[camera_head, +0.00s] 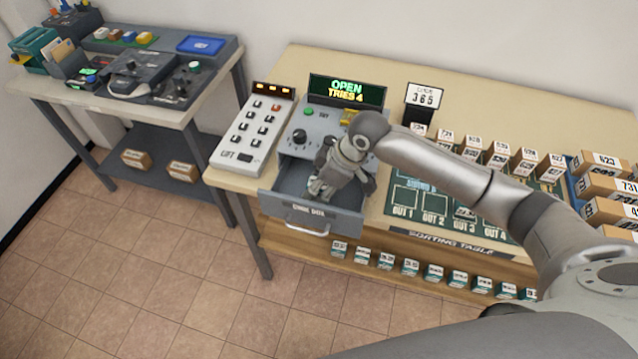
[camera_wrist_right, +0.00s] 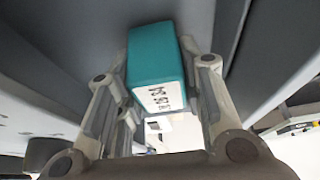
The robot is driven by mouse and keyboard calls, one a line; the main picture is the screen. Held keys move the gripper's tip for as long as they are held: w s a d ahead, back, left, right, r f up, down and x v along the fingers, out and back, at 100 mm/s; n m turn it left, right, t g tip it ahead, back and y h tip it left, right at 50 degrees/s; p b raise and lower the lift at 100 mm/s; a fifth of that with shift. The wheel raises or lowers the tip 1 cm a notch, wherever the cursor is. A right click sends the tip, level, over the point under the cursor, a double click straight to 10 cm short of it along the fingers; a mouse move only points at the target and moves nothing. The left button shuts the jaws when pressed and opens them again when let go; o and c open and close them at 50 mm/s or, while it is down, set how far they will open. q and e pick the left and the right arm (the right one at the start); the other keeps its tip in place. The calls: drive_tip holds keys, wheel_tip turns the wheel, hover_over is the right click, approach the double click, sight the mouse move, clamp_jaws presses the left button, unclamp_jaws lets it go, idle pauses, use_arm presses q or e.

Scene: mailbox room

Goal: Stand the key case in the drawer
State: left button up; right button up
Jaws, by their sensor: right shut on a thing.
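The drawer (camera_head: 312,219) is pulled open at the front of the grey box with the green "OPEN TRIES 4" screen (camera_head: 346,91). My right gripper (camera_head: 322,186) reaches down into the drawer's opening. In the right wrist view my right gripper (camera_wrist_right: 160,105) is shut on a teal case with a white label (camera_wrist_right: 155,55), which I take as the key case. Dark grey walls lie around it there. In the head view the gripper hides the case, so I cannot tell whether it touches the drawer floor. My left gripper is not in view.
A keypad panel (camera_head: 252,130) stands left of the box. A sorting mat (camera_head: 422,190) and several numbered small boxes (camera_head: 498,152) lie to the right. More small cases stand on the lower shelf (camera_head: 400,250). A grey side table (camera_head: 130,75) stands at the left.

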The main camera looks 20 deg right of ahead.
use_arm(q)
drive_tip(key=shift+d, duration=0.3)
use_arm(e)
drive_tip(key=shift+f, duration=0.15)
drive_tip(key=o, duration=0.8)
drive_tip(key=shift+f, duration=0.15)
drive_tip(key=shift+c, duration=0.2)
use_arm(q)
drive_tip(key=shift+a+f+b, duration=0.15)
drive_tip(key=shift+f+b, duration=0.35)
drive_tip(key=shift+b, duration=0.15)
use_arm(e)
drive_tip(key=v, duration=1.2)
